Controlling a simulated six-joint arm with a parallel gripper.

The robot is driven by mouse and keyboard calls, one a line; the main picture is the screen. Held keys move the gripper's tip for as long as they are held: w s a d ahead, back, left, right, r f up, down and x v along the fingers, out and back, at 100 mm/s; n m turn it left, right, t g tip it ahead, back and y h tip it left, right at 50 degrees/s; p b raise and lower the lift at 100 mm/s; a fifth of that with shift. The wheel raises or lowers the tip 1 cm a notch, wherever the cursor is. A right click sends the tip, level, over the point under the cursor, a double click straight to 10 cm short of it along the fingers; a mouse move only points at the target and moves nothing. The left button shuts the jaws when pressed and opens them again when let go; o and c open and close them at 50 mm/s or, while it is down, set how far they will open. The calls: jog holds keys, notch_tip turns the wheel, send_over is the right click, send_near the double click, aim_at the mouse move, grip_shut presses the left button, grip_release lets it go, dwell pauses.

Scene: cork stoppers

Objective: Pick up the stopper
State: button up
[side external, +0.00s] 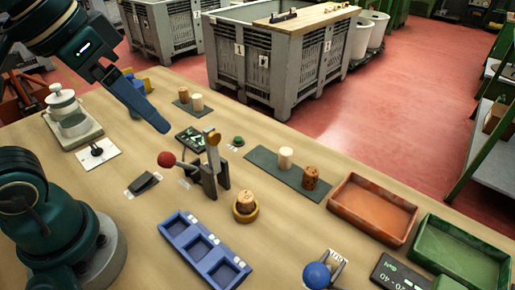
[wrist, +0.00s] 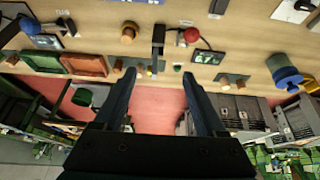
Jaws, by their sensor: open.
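Several cork stoppers stand on the bench in the side view. A brown stopper (side external: 246,200) sits upright in a small yellow cup (side external: 246,214); it also shows in the wrist view (wrist: 128,31). A pale stopper (side external: 286,158) and a dark speckled stopper (side external: 311,178) stand on a dark strip (side external: 262,160) at the right. Another pale stopper (side external: 197,102) and a brown one (side external: 184,94) stand on a smaller strip farther back. My gripper (side external: 164,128) is above the bench, apart from all stoppers. In the wrist view its fingers (wrist: 158,72) are spread with nothing between them.
A lever press with a red ball knob (side external: 166,159) stands mid-bench. A blue compartment tray (side external: 204,249) lies in front. An orange tray (side external: 372,208) and a green tray (side external: 459,252) are at the right. A white-lidded jar (side external: 67,108) stands at the left.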

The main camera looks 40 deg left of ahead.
jog(key=w+d+r+g, duration=0.2)
jog(key=w+d, duration=0.1)
jog(key=w, duration=0.1)
jog(key=g, duration=0.3)
send_over(245, 196)
notch_tip(245, 196, down, 3)
jog(key=shift+n, duration=0.3)
notch_tip(245, 196, down, 18)
jog(key=shift+r, duration=0.1)
dwell(0.3)
grip_shut()
